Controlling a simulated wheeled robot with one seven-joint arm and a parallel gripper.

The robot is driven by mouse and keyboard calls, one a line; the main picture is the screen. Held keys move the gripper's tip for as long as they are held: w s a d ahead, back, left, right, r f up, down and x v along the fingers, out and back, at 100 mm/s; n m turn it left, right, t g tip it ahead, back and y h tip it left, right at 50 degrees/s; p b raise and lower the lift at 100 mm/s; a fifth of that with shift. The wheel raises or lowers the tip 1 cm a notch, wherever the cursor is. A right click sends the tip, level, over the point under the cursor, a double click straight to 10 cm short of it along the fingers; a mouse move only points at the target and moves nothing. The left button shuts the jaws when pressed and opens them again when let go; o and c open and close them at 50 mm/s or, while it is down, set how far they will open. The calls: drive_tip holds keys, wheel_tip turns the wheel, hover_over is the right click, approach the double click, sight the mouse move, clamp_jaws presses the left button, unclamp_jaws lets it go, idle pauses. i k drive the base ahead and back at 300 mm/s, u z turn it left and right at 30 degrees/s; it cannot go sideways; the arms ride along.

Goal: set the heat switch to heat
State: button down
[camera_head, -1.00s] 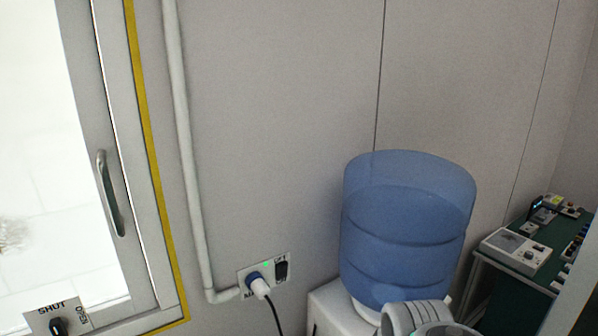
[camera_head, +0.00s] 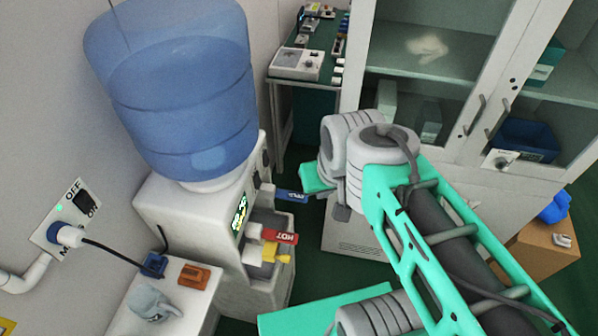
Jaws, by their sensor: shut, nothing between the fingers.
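The water dispenser (camera_head: 180,215) is a white cabinet with a large blue bottle (camera_head: 175,90) on top. Its front has a small green-lit panel (camera_head: 240,212), a blue tap lever (camera_head: 290,196), a red lever marked HOT (camera_head: 280,237) and a yellow piece (camera_head: 275,254) below it. I cannot make out a switch labelled for heat; the panel's markings are too small to read. My teal and grey arm stands to the right of the dispenser, apart from it. My gripper cannot be made out in this view.
A wall plate (camera_head: 52,238) marked OFF and ON carries a black switch (camera_head: 86,203) and a plugged-in cable. A glass-door cabinet (camera_head: 445,100) stands behind my arm.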

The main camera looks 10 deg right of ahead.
sight(257, 181)
drive_tip(key=z, duration=0.05)
drive_tip(key=k, duration=1.4)
drive_tip(key=u, duration=0.95)
drive_tip(key=i, duration=1)
drive_tip(key=z, duration=0.05)
